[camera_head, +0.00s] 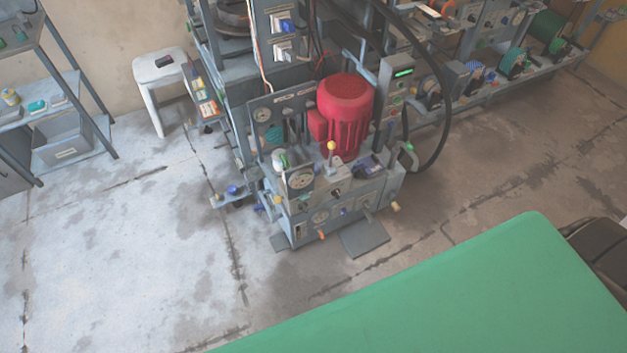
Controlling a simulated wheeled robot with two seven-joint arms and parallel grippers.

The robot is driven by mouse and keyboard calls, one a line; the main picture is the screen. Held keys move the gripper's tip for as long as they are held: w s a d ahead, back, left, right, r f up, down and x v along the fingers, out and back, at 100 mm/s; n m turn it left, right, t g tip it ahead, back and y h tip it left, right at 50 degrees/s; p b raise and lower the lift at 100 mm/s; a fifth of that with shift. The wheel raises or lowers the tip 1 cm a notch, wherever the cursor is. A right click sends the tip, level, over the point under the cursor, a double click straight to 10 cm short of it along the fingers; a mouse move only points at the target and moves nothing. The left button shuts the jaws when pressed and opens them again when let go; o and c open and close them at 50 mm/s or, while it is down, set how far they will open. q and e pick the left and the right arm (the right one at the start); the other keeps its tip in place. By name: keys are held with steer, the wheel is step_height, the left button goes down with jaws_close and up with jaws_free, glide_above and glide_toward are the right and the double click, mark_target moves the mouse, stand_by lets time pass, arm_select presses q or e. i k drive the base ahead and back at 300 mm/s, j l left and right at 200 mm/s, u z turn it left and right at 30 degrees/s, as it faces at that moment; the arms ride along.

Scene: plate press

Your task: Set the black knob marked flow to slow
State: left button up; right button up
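The plate press stands in the middle of the view with a red motor (347,105) on it. Its grey front unit (335,208) carries a round gauge (300,180), a yellow-topped lever (331,147) and several small knobs. A small dark knob (336,192) sits on the upper front face, right of the gauge. I cannot tell whether it is the flow knob; the lettering and the pointer settings are too small to read. Neither of my grippers shows in the head view.
A green flat surface (450,300) fills the lower right foreground. A white stool (160,70) and grey shelf rack (75,125) stand at left. A workbench (500,90) with equipment runs along the back right. A black hose (446,110) loops right of the press. Floor left is clear.

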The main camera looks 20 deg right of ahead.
mark_target(336, 192)
steer(key=l+z, duration=0.15)
steer(key=z, duration=0.7)
